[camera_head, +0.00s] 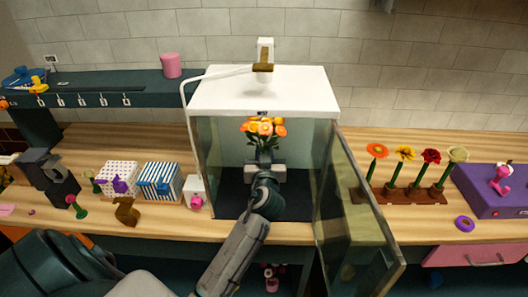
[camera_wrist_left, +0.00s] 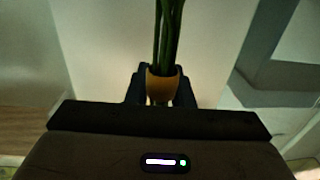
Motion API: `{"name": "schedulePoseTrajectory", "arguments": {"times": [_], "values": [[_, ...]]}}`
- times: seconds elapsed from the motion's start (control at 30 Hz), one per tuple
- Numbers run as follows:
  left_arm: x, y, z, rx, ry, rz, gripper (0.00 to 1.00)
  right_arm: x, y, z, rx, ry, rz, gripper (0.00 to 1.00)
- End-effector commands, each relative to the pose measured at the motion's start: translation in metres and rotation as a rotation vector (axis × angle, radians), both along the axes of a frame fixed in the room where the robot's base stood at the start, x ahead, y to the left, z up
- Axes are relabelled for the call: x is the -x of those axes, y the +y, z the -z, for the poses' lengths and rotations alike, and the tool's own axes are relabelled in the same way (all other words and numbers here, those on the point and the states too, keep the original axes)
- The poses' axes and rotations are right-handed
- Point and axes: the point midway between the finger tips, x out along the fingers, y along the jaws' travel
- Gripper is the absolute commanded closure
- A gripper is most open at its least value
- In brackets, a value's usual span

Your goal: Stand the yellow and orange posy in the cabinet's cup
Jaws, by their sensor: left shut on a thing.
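The yellow and orange posy (camera_head: 265,127) is upright inside the glass-sided cabinet (camera_head: 268,90), blooms up. My left arm reaches in through the open front, and my left gripper (camera_head: 264,159) is shut on the posy below its blooms. In the left wrist view, green stems (camera_wrist_left: 168,35) run down between the fingers of my left gripper (camera_wrist_left: 162,92). An orange-yellow piece (camera_wrist_left: 161,86) surrounds the stems there; I cannot tell whether it is a wrap or a cup. The cabinet's cup is not clearly seen in the head view. My right gripper is not in view.
The cabinet's glass door (camera_head: 352,225) stands open on the right, swung toward me. A rack of single flowers (camera_head: 404,192) is right of it. A striped box (camera_head: 160,181) and a dotted box (camera_head: 119,176) stand left. A pink cylinder (camera_head: 171,65) sits on the back shelf.

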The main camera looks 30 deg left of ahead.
Motion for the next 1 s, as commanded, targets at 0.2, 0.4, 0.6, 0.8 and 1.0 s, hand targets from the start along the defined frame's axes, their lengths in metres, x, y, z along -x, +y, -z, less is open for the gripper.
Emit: {"name": "schedulePoseTrajectory", "arguments": {"times": [0.2, 0.4, 0.6, 0.8, 1.0], "values": [[0.0, 0.0, -0.0008, -0.001, -0.001, 0.0, 1.0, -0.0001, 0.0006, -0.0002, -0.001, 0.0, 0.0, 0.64], [0.0001, -0.0001, 0.0002, 0.0, -0.001, 0.0, 1.0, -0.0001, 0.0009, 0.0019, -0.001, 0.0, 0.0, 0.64], [0.0002, 0.0, 0.0019, 0.0, -0.002, 0.0, 1.0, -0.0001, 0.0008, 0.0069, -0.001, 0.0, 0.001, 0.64], [0.0004, 0.0, 0.0013, 0.0, -0.002, 0.0, 1.0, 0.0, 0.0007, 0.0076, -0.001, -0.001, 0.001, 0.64], [0.0003, -0.0001, 0.0014, 0.0, -0.002, 0.0, 1.0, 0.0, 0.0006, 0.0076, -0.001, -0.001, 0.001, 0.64]]}}
